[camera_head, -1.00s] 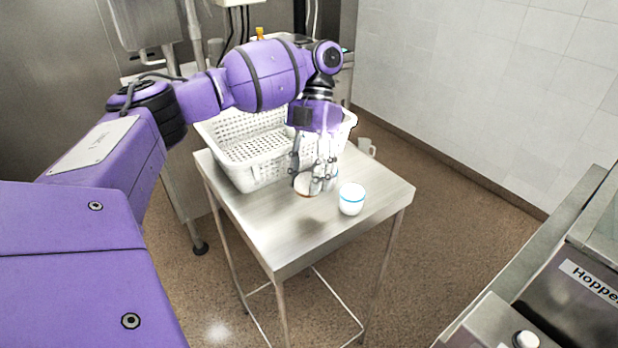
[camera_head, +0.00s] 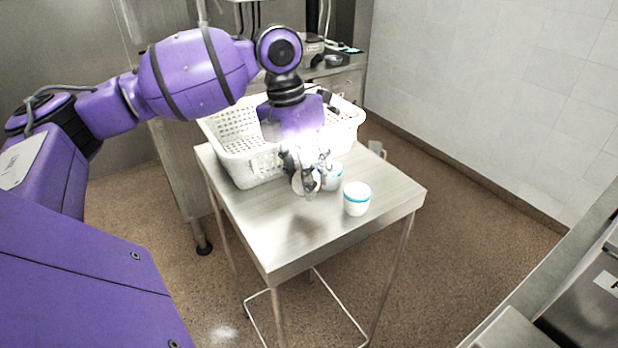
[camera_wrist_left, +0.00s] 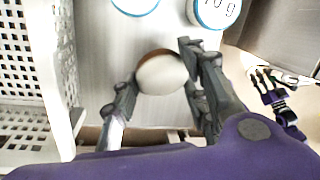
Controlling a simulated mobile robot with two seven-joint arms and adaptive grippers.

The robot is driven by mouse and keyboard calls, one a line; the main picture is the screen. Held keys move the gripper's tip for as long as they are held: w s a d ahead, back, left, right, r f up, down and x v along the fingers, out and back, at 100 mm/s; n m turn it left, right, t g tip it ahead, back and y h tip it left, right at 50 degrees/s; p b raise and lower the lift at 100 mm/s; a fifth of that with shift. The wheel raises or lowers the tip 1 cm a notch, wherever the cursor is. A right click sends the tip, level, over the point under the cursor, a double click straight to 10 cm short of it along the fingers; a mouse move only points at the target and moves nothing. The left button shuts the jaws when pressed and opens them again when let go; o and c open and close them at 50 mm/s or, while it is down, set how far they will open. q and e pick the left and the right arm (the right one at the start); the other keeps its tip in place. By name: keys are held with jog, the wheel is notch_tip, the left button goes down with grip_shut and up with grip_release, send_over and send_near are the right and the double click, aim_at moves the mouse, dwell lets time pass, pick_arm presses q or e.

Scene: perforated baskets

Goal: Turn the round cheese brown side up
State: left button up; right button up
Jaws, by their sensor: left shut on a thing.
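The round cheese (camera_head: 300,184) is between the fingers of my left gripper (camera_head: 309,182), which is shut on it, over the steel table (camera_head: 270,229). In the left wrist view the cheese (camera_wrist_left: 162,75) shows a pale face and a brown upper edge between the fingertips (camera_wrist_left: 160,80). It is tilted rather than flat. Whether it touches the table I cannot tell. The fingers hide part of it in the head view. A small purple and black part at the right of the wrist view may be my right gripper (camera_wrist_left: 266,78); its state is unclear.
A white perforated basket (camera_head: 245,165) stands at the table's back left, close to my gripper. A white tub with a blue band (camera_head: 357,200) stands right of the cheese. Another tub (camera_head: 333,177) is just behind the fingers. The table's front is clear.

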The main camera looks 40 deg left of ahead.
aim_at(300, 194)
pick_arm(q)
jog(key=shift+s+a+t, duration=0.1)
jog(key=shift+s+t, duration=0.2)
jog(key=shift+t, duration=0.5)
jog(key=shift+f+t+p, duration=0.35)
jog(key=shift+t, duration=0.15)
jog(key=shift+f+t+p, duration=0.4)
jog(key=shift+t, duration=0.1)
jog(key=shift+s+f+t, duration=0.15)
jog(key=shift+f+t, duration=0.35)
jog(key=shift+t, duration=0.2)
jog(key=shift+s+f+m+t, duration=0.15)
jog(key=shift+f+m+t, duration=0.15)
jog(key=shift+f+t, duration=0.35)
jog(key=shift+f+t+p, duration=0.1)
jog(key=shift+t+p, duration=0.25)
jog(key=shift+s+f+t, duration=0.1)
jog(key=shift+f+t, duration=0.15)
jog(key=shift+t, duration=0.45)
jog(key=shift+s+f+t, duration=0.15)
jog(key=shift+f+t, duration=0.05)
jog(key=shift+t, duration=0.5)
pick_arm(e)
jog(key=shift+w+r, duration=0.1)
jog(key=shift+r, duration=0.6)
